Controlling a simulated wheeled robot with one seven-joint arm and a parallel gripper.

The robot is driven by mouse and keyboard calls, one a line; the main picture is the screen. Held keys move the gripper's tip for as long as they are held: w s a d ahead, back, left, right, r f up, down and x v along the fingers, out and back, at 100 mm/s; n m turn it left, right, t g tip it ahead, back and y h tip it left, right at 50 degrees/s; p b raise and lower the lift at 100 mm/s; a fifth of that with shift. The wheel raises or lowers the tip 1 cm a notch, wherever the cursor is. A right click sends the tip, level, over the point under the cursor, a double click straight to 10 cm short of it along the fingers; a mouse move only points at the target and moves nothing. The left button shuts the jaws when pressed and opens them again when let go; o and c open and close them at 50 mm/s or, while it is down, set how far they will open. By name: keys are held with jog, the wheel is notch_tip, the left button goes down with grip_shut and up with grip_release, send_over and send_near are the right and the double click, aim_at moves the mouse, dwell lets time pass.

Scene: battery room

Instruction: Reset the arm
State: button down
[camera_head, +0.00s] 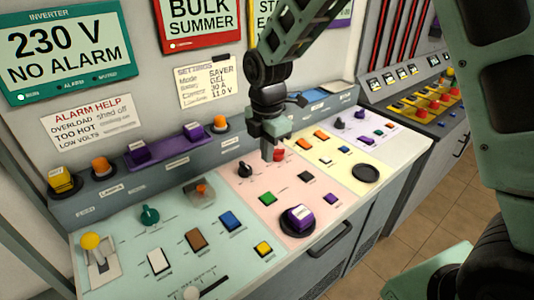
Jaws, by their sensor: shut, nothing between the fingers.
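My gripper (268,152) hangs from my green and black arm above the pink section of the sloped control panel (225,175). Its fingers point down and are shut with nothing between them. The fingertips are beside a red control (279,154), just to its left in the picture. I cannot tell whether they touch it or the panel. A black knob (244,169) is to the left of the fingers. The upper part of my arm reaches up out of the top of the view.
A grey ledge (168,178) with purple and orange buttons runs behind. Another console (430,105) stands at right. Tiled floor (405,235) shows at lower right.

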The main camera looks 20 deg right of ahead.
dwell(0.5)
jog(key=s+a+r+m, duration=0.1)
jog(key=s+m, duration=0.3)
jog(key=s, duration=0.5)
jog(key=s+a+r+m, duration=0.2)
jog(key=s+m, duration=0.3)
jog(key=s, duration=0.4)
jog(key=s+a+r+m, duration=0.1)
jog(key=s+m, duration=0.3)
jog(key=s, duration=0.5)
jog(key=shift+s+a+r+m+y, duration=0.3)
jog(key=shift+s+a+r+m, duration=0.1)
jog(key=shift+r, duration=0.4)
